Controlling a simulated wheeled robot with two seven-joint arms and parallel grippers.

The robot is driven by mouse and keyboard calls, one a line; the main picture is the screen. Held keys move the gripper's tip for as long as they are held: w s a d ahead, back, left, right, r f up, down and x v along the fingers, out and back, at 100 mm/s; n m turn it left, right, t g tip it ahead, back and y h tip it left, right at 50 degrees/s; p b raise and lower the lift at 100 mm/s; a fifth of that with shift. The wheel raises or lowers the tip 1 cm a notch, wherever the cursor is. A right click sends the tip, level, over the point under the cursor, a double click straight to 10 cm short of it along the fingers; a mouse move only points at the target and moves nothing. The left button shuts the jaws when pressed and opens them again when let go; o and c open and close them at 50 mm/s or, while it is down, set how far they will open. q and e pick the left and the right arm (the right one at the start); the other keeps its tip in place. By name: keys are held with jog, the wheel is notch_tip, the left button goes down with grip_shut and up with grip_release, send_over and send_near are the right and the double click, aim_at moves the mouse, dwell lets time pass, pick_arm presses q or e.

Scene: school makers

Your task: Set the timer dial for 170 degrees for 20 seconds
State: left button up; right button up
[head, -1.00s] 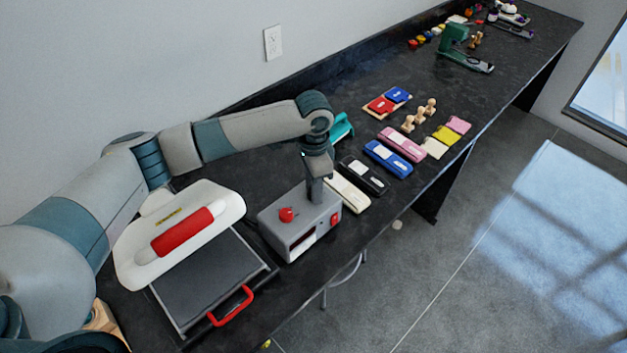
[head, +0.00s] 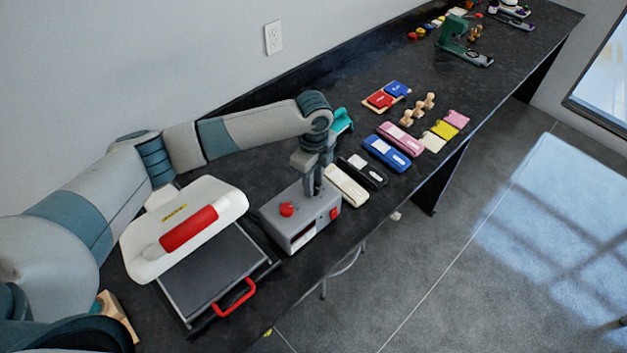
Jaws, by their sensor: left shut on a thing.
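A heat press with a white top (head: 150,255), a red handle grip and a dark flat plate (head: 214,272) stands open on the black table. Its grey control box (head: 296,228) stands to its right, with a red knob (head: 287,209) on top and a red switch (head: 334,213) on the front. My left gripper (head: 316,190) points down at the right part of the box top. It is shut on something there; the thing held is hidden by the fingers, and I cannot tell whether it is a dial. My right gripper is not in view.
Cream, black, blue and pink cases lie right of the box, the cream one (head: 346,185) nearest. Beyond are wooden stamps (head: 418,109), coloured pads and a green press (head: 462,45). A red front handle (head: 236,298) juts from the plate. The table's front edge is close to the box.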

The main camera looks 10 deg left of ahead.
pick_arm(q)
jog(key=shift+r+m, duration=0.1)
jog(key=shift+m, duration=1.1)
jog(key=o, duration=1.1)
jog(key=shift+c, duration=0.2)
jog(key=shift+r, duration=0.1)
jog(key=shift+r+b, duration=0.35)
jog(key=shift+r, duration=0.3)
notch_tip(320, 180, up, 16)
jog(key=b, duration=0.4)
jog(key=shift+b, duration=0.35)
